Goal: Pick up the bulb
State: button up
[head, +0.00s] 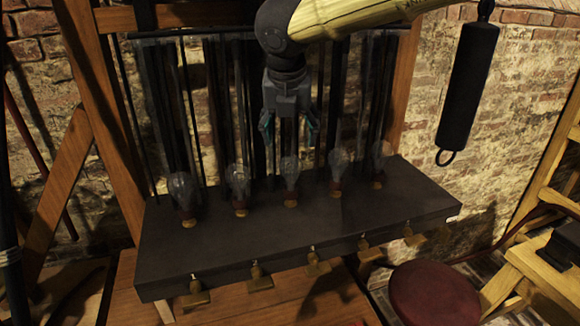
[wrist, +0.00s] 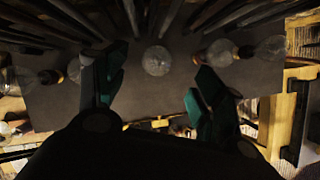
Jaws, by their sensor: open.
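Several clear glass bulbs stand upright in brass-coloured sockets in a row on a dark box top. The middle bulb (head: 290,170) is directly below my gripper (head: 289,131), which points down with its two fingers apart and empty. In the wrist view the middle bulb (wrist: 157,60) shows from above as a round glass shape, in the gap between the two teal-edged fingers. The fingertips look to be above the glass, not touching it. The socket of this bulb is hidden beneath it in the wrist view.
Neighbouring bulbs stand to the left (head: 238,180) and right (head: 339,162). Dark upright rods rise close behind the row. The dark box (head: 330,225) has brass fittings along its front. A black cylinder (head: 468,85) hangs at the right, and a round red stool (head: 433,293) stands in front.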

aim_at(291, 155)
jog(key=x, duration=0.3)
jog(key=shift+w+r, duration=0.15)
jog(key=shift+w, duration=0.15)
jog(key=shift+s+f+p, duration=0.2)
jog(key=shift+f+p, duration=0.15)
jog(key=shift+p, duration=0.3)
jog(key=p+x, duration=0.1)
jog(key=x, duration=0.3)
jog(key=shift+f, duration=0.2)
jog(key=shift+s, duration=0.1)
jog(key=shift+s, duration=0.1)
jog(key=c, duration=0.9)
